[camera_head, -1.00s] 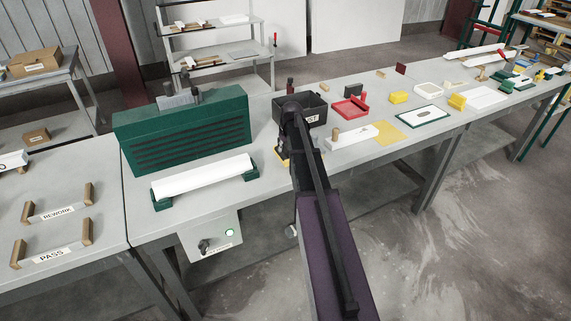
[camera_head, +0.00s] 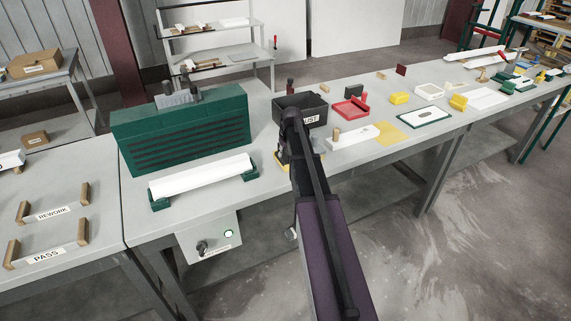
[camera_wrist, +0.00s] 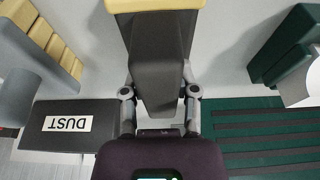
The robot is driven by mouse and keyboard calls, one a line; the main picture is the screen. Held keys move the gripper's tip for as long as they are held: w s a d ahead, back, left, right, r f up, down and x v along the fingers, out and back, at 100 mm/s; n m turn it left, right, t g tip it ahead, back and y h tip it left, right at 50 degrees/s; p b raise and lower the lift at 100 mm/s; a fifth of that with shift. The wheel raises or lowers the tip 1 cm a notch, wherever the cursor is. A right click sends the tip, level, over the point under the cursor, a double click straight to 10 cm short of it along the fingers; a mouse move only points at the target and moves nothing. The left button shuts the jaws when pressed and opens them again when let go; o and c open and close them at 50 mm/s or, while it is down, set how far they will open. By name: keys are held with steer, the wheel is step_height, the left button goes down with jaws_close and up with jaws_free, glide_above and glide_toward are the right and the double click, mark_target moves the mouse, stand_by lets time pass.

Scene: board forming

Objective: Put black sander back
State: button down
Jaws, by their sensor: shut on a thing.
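The black sander (camera_wrist: 158,70) is a dark block with a pale yellow base (camera_wrist: 155,5), seen large in the wrist view. My gripper (camera_wrist: 160,95) is shut on its dark body, with one finger on each side. There my arm hides most of the sander, and only a bit of yellow shows beside the gripper. I cannot tell whether the sander touches the bench.
The DUST bin (camera_head: 312,103) stands just behind my arm. The slatted green machine (camera_head: 180,130) and a white roll on green supports (camera_head: 200,175) are to the left. A board with a wooden knob (camera_head: 352,138) and a red tray (camera_head: 350,108) are to the right.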

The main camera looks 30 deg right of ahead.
steer(key=shift+f+b, duration=0.3)
steer(key=shift+b, duration=0.05)
stand_by(0.3)
steer(key=shift+c, duration=1.5)
jaws_free()
steer(key=o, duration=0.3)
steer(key=shift+r, duration=0.15)
step_height(320, 180, up, 8)
steer(key=p, duration=0.8)
steer(key=shift+r+p, duration=0.1)
steer(key=shift+p, duration=0.2)
steer(key=w+a+r+p, duration=0.1)
steer(key=a+r+p, duration=0.2)
steer(key=a, duration=1)
steer(key=w+a+r+p, duration=0.2)
steer(key=a+r+p, duration=0.1)
steer(key=a, duration=1)
steer(key=shift+a, duration=0.1)
